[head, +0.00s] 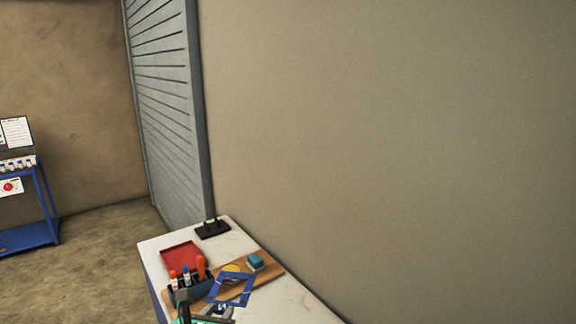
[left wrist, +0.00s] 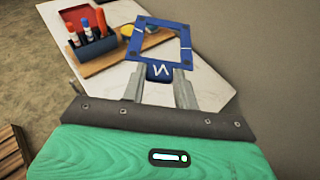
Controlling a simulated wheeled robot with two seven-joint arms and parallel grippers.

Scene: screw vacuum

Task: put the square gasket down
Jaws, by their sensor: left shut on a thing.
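The square gasket is a blue square frame with an open middle (head: 249,291); it also shows in the left wrist view (left wrist: 161,22). My left gripper (left wrist: 158,80) is shut on the tab at the gasket's near side, which bears a white mark. The gasket is held tilted, over or in front of the wooden board (head: 268,264) on the white-topped table (head: 290,298). Through the frame I see part of the board and table top. I cannot tell how high it is. In the head view only part of my left gripper (head: 204,318) shows at the bottom edge. My right gripper is in neither view.
A dark blue holder (left wrist: 95,48) with several red-, orange- and blue-capped bottles stands left of the gasket. A red tray (head: 183,256), a black stand (head: 212,229), a blue block (head: 256,262) and a yellow piece (head: 231,268) are nearby. The wall borders the table's right side.

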